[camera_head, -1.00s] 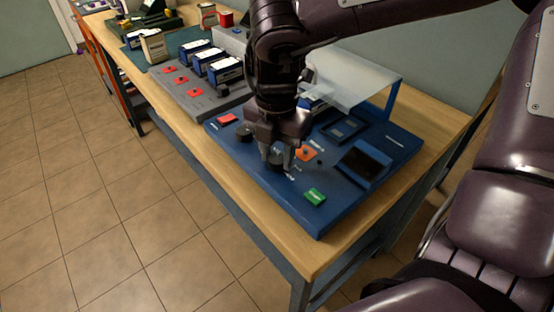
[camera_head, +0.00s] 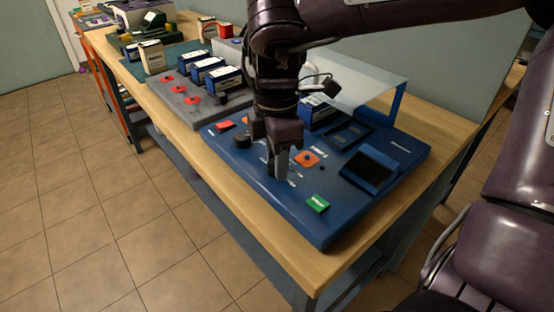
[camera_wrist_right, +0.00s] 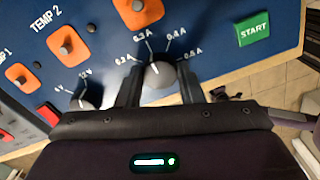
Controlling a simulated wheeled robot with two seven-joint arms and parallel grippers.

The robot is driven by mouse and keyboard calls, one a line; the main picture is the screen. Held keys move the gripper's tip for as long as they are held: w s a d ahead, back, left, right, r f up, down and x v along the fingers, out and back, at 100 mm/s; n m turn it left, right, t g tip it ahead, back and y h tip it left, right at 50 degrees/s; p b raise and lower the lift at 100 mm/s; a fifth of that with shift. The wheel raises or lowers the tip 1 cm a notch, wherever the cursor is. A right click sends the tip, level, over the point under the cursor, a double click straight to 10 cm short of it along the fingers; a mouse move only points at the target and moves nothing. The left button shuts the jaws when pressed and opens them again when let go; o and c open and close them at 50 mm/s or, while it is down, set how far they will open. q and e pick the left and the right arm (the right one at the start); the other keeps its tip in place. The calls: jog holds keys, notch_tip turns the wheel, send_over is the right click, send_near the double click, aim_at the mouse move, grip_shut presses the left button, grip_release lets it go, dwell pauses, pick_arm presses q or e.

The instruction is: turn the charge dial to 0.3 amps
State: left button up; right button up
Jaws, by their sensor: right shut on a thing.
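The charge dial (camera_wrist_right: 158,74) is a round grey knob with a white pointer mark, on the blue charger panel (camera_head: 335,222). Amp labels from 0.2 A to 0.5 A fan around it. The pointer faces roughly up, toward the 0.3 A side; its exact setting is hard to tell. My right gripper (camera_wrist_right: 158,88) is shut on the dial, with one finger on each side. In the head view my right gripper (camera_head: 279,172) points down at the panel and hides the dial. My left gripper is not in view.
A green START button (camera_wrist_right: 254,28) sits right of the dial. A black voltage dial (camera_head: 242,137) stands to the left. Orange temperature sockets (camera_head: 308,160), a dark screen (camera_head: 370,170) and a clear cover (camera_head: 350,85) are close by. Several batteries stand on a grey charger behind.

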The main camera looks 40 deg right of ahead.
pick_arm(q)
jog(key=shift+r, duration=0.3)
pick_arm(e)
jog(key=o, duration=1)
jog(key=shift+r, duration=0.1)
jog(key=shift+r, duration=0.25)
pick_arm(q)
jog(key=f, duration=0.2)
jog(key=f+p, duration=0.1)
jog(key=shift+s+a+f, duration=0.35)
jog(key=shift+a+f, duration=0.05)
pick_arm(e)
notch_tip(320, 180, up, 7)
jog(key=shift+r, duration=0.1)
